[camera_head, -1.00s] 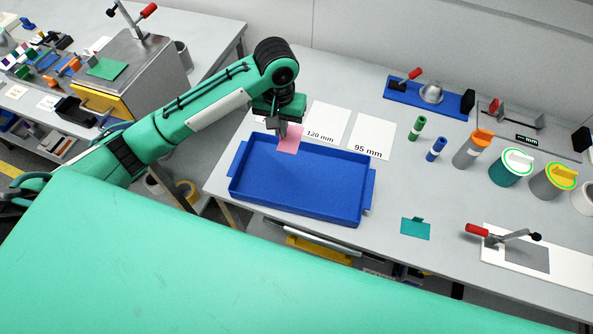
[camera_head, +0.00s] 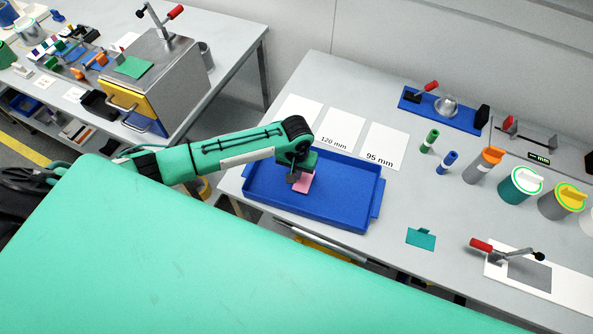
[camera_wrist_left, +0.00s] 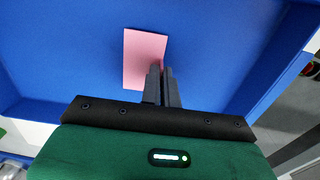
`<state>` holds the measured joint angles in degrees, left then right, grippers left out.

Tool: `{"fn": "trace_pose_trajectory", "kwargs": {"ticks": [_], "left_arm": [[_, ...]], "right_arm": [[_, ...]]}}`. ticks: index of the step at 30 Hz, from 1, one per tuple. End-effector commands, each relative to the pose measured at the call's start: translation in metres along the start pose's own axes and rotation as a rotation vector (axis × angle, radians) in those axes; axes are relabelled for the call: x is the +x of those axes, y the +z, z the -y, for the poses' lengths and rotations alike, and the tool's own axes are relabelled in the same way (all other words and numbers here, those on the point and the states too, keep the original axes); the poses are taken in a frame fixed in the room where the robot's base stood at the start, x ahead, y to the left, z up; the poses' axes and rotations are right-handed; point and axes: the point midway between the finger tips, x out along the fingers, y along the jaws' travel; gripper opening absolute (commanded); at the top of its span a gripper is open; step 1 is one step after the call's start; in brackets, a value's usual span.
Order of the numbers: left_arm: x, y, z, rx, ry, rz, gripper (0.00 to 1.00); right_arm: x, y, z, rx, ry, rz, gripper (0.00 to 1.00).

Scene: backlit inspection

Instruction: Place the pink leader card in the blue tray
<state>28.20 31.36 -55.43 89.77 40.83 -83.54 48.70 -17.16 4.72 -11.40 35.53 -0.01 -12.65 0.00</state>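The pink leader card (camera_head: 305,183) is inside the outline of the blue tray (camera_head: 345,219), over its left part. In the left wrist view the card (camera_wrist_left: 142,50) shows flat against the blue tray floor (camera_wrist_left: 215,50); I cannot tell whether it touches the floor. My left gripper (camera_head: 298,180) reaches down into the tray. Its fingers (camera_wrist_left: 161,72) are close together on the card's right edge, with a sliver of pink between the tips. My right gripper is not in view.
White cards marked 120 mm (camera_head: 342,128) and 95 mm (camera_head: 384,146) lie behind the tray. A teal tabbed card (camera_head: 421,239) lies to its right. Green (camera_head: 429,141) and blue (camera_head: 447,162) cylinders stand further right. The rest of the tray floor is clear.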

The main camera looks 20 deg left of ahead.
Motion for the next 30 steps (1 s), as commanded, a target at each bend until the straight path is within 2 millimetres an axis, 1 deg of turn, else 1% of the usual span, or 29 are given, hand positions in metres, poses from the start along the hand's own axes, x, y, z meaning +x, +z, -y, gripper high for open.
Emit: {"fn": "trace_pose_trajectory", "kwargs": {"ticks": [3, 13, 14, 15, 17, 26, 30], "left_arm": [[0.007, 0.0, 0.001, 0.0, -0.001, -0.001, 0.0], [0.01, 0.0, 0.0, 0.0, 0.0, -0.001, 0.0], [0.01, -0.001, 0.0, 0.0, 0.0, -0.002, 0.04], [0.01, -0.001, 0.0, 0.0, 0.0, -0.002, 0.12], [0.009, -0.001, 0.0, 0.0, 0.0, -0.002, 0.24], [0.008, -0.001, 0.001, 0.0, -0.001, -0.002, 0.24], [-0.002, -0.001, 0.0, 0.0, 0.001, -0.003, 0.24]], "right_arm": [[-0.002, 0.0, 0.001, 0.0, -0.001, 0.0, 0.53], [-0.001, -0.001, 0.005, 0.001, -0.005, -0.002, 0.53], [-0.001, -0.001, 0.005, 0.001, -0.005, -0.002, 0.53], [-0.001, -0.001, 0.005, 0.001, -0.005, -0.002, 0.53], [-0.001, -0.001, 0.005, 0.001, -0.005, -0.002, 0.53], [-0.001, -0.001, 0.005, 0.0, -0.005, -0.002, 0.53], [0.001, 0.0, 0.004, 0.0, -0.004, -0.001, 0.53]]}}
